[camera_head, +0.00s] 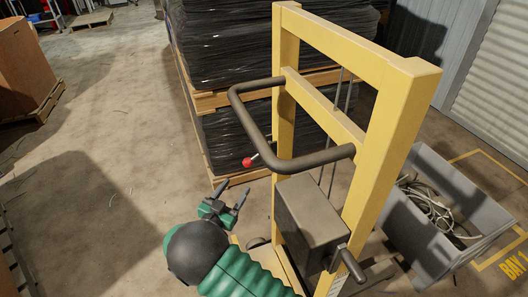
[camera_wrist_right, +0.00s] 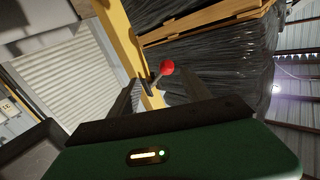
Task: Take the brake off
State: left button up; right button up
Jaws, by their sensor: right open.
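A red ball knob (camera_head: 248,162) sits on the end of a short thin lever on the yellow frame (camera_head: 287,120) of a hand stacker. In the right wrist view the knob (camera_wrist_right: 166,67) lies ahead, between the lines of my fingers. My right gripper (camera_head: 234,188) is open and empty, its fingers pointing up toward the knob. It appears just short of the knob, with a gap in the head view. My left gripper is not in view.
A dark bent push handle (camera_head: 262,128) juts out above the knob. A grey winch box (camera_head: 312,215) with a crank is to the right. Black wrapped pallet loads (camera_head: 225,45) stand behind. A grey bin (camera_head: 425,245) holds cables. Floor at left is largely clear.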

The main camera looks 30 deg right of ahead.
aim_at(256, 156)
jog(key=w+r+b+x, duration=0.1)
jog(key=r+b+x, duration=0.1)
jog(key=x, duration=1.2)
jog(key=shift+w+a+b, duration=0.2)
jog(key=shift+a+b, duration=0.25)
jog(key=shift+b, duration=0.4)
jog(key=shift+d+f, duration=0.15)
jog(key=shift+d, duration=0.4)
jog(key=shift+c, duration=0.6)
jog(key=shift+d+f, duration=0.2)
jog(key=shift+d, duration=0.15)
jog(key=c, duration=0.5)
jog(key=shift+a+r, duration=0.1)
jog(key=shift+a, duration=0.35)
grip_shut()
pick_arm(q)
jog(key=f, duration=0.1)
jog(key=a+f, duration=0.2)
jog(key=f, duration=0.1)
pick_arm(e)
jog(key=shift+d, duration=0.1)
